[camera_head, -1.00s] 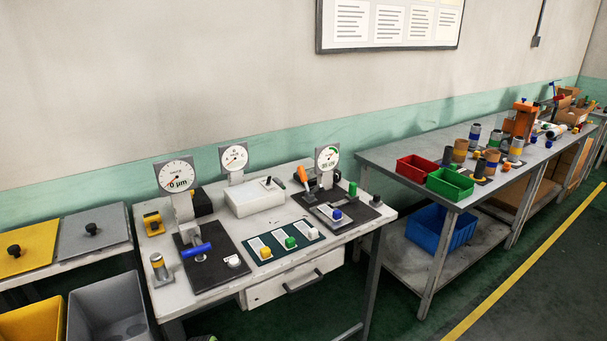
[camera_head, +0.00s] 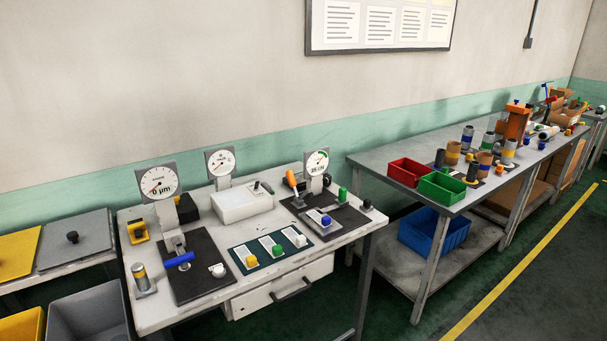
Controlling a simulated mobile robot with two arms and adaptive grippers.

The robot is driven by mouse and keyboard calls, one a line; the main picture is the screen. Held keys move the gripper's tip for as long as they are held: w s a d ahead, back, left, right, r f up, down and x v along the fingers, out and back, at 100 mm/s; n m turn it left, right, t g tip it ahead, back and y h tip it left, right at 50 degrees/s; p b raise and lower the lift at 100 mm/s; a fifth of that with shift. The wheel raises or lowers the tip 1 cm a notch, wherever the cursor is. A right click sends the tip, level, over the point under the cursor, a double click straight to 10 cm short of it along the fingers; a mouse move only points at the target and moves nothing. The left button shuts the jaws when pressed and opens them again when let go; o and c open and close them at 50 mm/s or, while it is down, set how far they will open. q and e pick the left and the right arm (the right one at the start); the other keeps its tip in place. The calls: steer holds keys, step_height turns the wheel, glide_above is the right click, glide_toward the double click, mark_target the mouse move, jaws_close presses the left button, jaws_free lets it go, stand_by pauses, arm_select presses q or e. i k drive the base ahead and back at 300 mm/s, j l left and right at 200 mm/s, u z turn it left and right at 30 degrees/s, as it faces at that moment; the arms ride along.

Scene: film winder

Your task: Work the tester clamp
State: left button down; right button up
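On the white test table (camera_head: 205,311) stand several dial gauges. At its right end, a dark plate (camera_head: 350,219) carries a tester with a round dial (camera_head: 317,162) that has a green zone. A lever with an orange handle (camera_head: 292,180) rises beside that dial, tilted up. In front is a grey block with a blue knob (camera_head: 326,220). I cannot tell if the clamp is open or closed. At the left, another gauge (camera_head: 158,184) reads 0 µm and has a blue bar handle (camera_head: 179,260) below it. Neither of my grippers is in view.
A green card (camera_head: 263,262) with yellow, green and white knobs lies between the plates. A white box (camera_head: 241,203) stands behind. A drawer (camera_head: 275,296) is under the top. The right bench has red (camera_head: 408,172) and green bins (camera_head: 446,187). Dark floor (camera_head: 405,290) lies in front.

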mark_target(290, 177)
steer(key=i+l+z, duration=0.2)
steer(key=i, duration=0.2)
steer(key=i+l+z, duration=0.2)
steer(key=i, duration=0.25)
